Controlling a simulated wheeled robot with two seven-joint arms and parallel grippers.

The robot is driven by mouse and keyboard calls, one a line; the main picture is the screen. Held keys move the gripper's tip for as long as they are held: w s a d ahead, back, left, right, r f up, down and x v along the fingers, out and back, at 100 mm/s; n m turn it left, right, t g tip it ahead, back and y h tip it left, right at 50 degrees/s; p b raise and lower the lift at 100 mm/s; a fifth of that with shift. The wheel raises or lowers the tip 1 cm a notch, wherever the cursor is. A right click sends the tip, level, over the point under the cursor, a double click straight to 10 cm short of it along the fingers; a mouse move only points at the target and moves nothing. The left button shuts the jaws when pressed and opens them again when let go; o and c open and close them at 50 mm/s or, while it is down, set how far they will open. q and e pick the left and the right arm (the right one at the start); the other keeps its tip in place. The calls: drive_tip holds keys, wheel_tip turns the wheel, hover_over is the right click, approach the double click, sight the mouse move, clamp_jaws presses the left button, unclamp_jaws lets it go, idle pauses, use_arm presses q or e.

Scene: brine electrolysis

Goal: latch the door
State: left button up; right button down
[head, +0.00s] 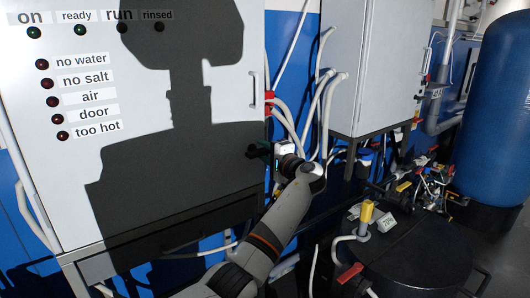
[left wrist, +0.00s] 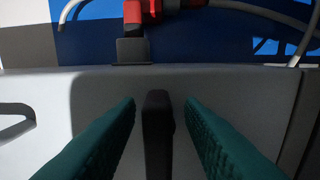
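The white cabinet door (head: 215,110) at the left looks closed, its face flush with the cabinet. A black latch handle (head: 256,151) sits near the door's right edge. In the left wrist view the latch handle (left wrist: 157,135) is a dark upright bar standing between my fingers. My left gripper (head: 268,152) reaches the latch from the right. In the left wrist view its teal fingers (left wrist: 160,125) are open, one on each side of the bar, with a visible gap on both sides. My right gripper is not in view.
A door pull (head: 253,90) is above the latch. Pale hoses and a red fitting (left wrist: 140,12) run beside the cabinet edge. A second grey cabinet (head: 370,65) stands to the right. A black lidded tank (head: 420,265) with valves and a blue tank (head: 495,110) are farther right.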

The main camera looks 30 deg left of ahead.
use_arm(q)
drive_tip(key=b+v, duration=0.3)
drive_tip(key=v, duration=0.9)
drive_tip(key=shift+b, duration=0.4)
